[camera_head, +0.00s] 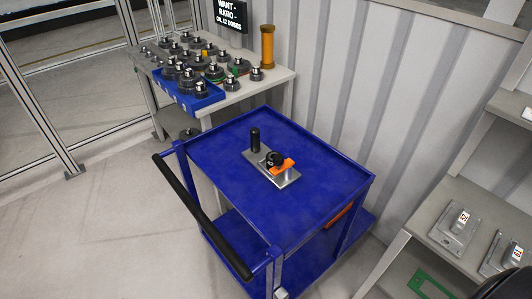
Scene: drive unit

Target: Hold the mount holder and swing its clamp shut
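The mount holder (288,179) lies on the top shelf of a blue cart. It is a flat silver plate with a black upright grip (255,141) at its far left end. A dark round part sits near its middle, next to the orange clamp (284,165). At this size I cannot tell whether the clamp is open or shut. Nothing is touching the holder apart from the cart top. Neither my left gripper nor my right gripper shows in the head view.
The blue cart (230,150) has a black push handle (200,215) on its near left side; its top is otherwise clear. Behind stands a table (262,84) with several dark metal parts and a blue tray (196,103). A grey shelf (425,225) at right holds metal blocks. A dark shape cuts the lower right corner.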

